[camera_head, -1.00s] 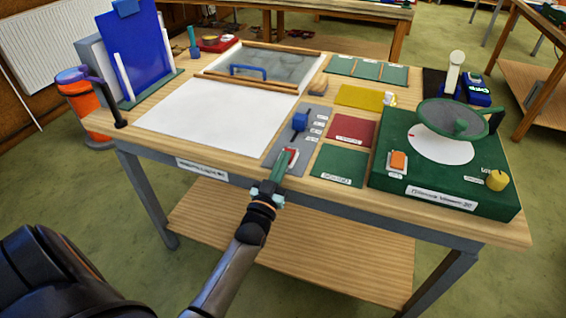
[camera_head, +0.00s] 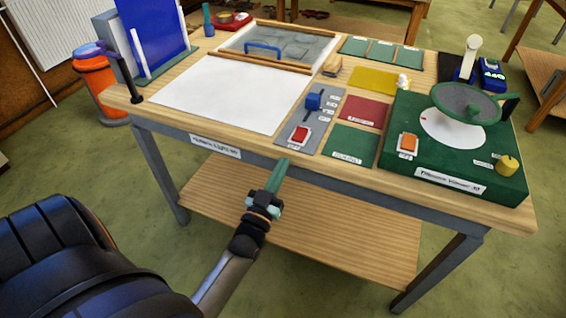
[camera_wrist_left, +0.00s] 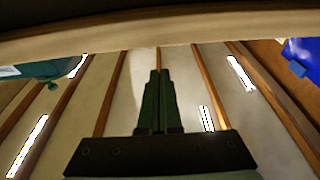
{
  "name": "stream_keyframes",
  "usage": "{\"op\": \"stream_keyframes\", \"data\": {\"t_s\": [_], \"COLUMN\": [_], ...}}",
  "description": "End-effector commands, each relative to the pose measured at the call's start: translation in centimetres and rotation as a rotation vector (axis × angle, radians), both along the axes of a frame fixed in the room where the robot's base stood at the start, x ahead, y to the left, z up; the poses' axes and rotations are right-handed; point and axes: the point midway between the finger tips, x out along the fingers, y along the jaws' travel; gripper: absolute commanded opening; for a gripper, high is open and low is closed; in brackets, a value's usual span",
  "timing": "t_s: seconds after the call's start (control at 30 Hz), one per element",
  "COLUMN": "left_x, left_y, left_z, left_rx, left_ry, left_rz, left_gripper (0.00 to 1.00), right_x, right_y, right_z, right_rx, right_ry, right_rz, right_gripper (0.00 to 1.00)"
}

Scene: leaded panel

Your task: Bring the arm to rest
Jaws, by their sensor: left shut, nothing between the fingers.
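My left gripper (camera_head: 276,173) is shut with nothing between its green fingers. In the head view it hangs in front of the workbench's front edge, a little below the grey control panel (camera_head: 285,138) with its red switch (camera_head: 300,134) and blue knob (camera_head: 314,101). It appears apart from the bench. In the left wrist view the closed fingers (camera_wrist_left: 158,78) point toward a pale wooden edge (camera_wrist_left: 200,31). My right gripper is not in view.
The wooden workbench (camera_head: 190,116) bears a white light panel (camera_head: 235,94), a red mat (camera_head: 364,112), green mats (camera_head: 350,144) and a green viewer box (camera_head: 450,160) with a round disc (camera_head: 468,100). A lower shelf (camera_head: 330,245) lies beneath. An orange bin (camera_head: 98,84) stands at left.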

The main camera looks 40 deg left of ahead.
Motion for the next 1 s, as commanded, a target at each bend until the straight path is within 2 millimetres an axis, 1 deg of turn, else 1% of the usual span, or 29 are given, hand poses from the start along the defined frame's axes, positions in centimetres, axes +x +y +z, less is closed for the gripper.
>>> {"op": "stream_keyframes", "data": {"t_s": [0.4,0.47,0.57,0.67,0.7,0.77,0.8,0.9,1.0], "left_x": [0.0,-0.2,-1.1,-3.5,-4.9,-7.3,-9.0,-13.0,-15.9], "left_y": [-0.1,-0.5,-2.3,-5.5,-7.0,-9.1,-10.3,-12.9,-14.4], "left_z": [-0.1,-0.7,-3.2,-7.3,-9.0,-11.5,-12.9,-15.5,-17.0], "left_rx": [0.0,-0.001,-0.011,-0.025,-0.031,-0.04,-0.046,-0.055,-0.061], "left_ry": [0.007,0.036,0.155,0.358,0.448,0.579,0.659,0.827,0.938], "left_rz": [-0.003,-0.018,-0.075,-0.167,-0.207,-0.262,-0.295,-0.361,-0.402], "left_gripper": [0.0,0.0,0.0,0.0,0.0,0.0,0.0,0.0,0.0], "right_x": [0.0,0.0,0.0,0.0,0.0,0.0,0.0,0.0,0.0], "right_y": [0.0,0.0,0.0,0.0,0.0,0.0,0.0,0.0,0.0], "right_z": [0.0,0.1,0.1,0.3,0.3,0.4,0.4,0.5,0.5], "right_rx": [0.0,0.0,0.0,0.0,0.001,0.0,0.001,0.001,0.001], "right_ry": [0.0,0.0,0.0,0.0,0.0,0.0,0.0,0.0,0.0], "right_rz": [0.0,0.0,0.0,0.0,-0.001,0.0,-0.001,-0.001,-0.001], "right_gripper": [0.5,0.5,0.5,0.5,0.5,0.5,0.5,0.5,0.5]}}
